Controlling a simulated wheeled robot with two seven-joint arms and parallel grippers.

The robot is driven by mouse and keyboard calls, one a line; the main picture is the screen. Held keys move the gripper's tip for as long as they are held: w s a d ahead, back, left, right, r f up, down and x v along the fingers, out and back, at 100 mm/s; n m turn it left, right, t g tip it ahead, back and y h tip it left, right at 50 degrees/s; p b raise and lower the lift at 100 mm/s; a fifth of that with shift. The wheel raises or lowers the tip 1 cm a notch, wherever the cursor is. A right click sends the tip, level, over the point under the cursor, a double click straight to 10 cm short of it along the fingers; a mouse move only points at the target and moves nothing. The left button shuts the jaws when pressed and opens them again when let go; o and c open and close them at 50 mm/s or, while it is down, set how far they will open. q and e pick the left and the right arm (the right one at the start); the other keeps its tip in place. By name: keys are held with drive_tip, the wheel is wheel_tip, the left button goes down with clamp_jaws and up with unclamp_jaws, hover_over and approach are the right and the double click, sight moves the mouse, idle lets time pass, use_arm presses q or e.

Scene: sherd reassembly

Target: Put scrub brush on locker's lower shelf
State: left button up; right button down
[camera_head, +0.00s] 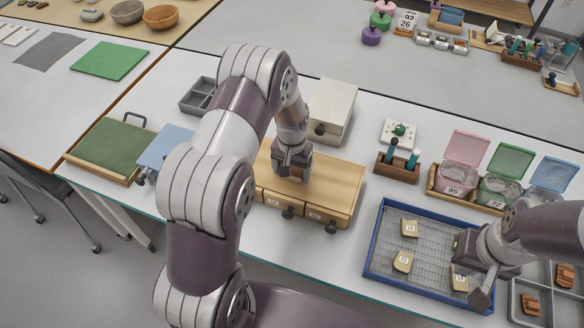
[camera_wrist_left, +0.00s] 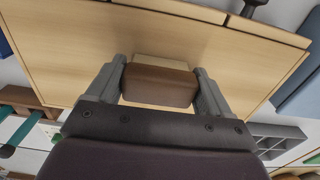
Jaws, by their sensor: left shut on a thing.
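My left gripper (camera_head: 291,172) is above the top of a wooden drawer box (camera_head: 335,180). In the left wrist view its fingers (camera_wrist_left: 160,82) are shut on a brown block with a pale tan part behind it, which looks like the scrub brush (camera_wrist_left: 158,87). In the head view the gripper hides the brush. Whether the brush touches the box top is unclear. A beige cabinet with a dark knob (camera_head: 334,108) stands behind the box and may be the locker; no shelf inside it shows. My right gripper (camera_head: 472,272) is over the blue-rimmed tray's right side; its jaw opening is unclear.
The blue-rimmed tray (camera_head: 378,238) holds several labelled sherds. A rack with teal-handled tools (camera_head: 397,168) and lidded pink, green and blue bins (camera_head: 460,178) stand to the right. A blue panel (camera_head: 168,150), green board (camera_head: 110,148) and grey divided tray (camera_head: 198,95) lie left.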

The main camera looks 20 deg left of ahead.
use_arm(q)
drive_tip(key=shift+f, duration=0.15)
drive_tip(key=o, duration=1)
drive_tip(key=shift+c, duration=0.2)
